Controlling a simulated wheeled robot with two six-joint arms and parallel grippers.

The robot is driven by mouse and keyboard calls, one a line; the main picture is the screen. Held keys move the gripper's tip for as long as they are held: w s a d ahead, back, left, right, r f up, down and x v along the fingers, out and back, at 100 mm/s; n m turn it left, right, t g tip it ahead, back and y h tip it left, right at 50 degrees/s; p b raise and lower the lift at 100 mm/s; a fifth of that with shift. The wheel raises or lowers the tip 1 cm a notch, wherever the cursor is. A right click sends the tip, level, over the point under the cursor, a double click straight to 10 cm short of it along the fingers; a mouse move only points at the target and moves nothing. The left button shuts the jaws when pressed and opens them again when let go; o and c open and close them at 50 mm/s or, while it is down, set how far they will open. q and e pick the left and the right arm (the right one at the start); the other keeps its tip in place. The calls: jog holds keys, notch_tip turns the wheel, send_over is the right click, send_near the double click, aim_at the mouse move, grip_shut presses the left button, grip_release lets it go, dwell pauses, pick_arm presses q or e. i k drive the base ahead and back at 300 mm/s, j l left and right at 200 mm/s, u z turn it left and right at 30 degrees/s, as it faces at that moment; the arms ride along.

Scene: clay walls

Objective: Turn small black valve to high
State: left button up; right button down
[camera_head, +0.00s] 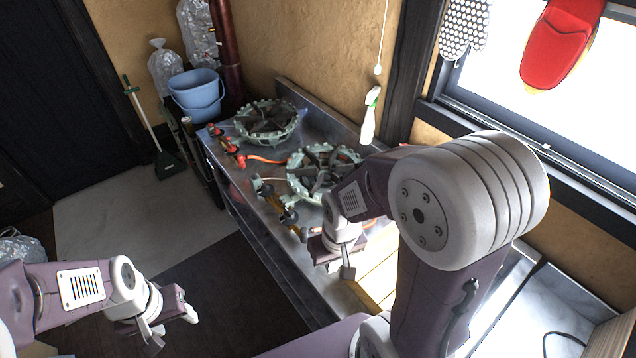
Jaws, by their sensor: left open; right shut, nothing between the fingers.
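Two gas burners stand on the metal counter: a far green ring burner (266,121) and a nearer one (318,170). Along the counter's front edge sit small valves. Red valves (238,158) are by the far burner. Dark, black-looking valves (289,215) with yellowish fittings are by the nearer one; their settings are too small to read. My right gripper (346,271) is shut and empty, above the counter to the right of the dark valves, apart from them. My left gripper (170,322) is open and empty over the floor, lower left, away from the counter.
An orange hose (266,160) runs on the counter. A spray bottle (369,116) stands at the back wall. A blue bucket (196,92) stands beyond the counter's far end, with a broom and dustpan (167,163) nearby. The floor left of the counter is clear.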

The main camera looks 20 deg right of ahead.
aim_at(264, 187)
jog(key=i+j, duration=0.35)
jog(key=i, duration=0.2)
jog(key=i+j+z, duration=0.15)
jog(key=i+j, duration=0.25)
jog(key=i, duration=0.15)
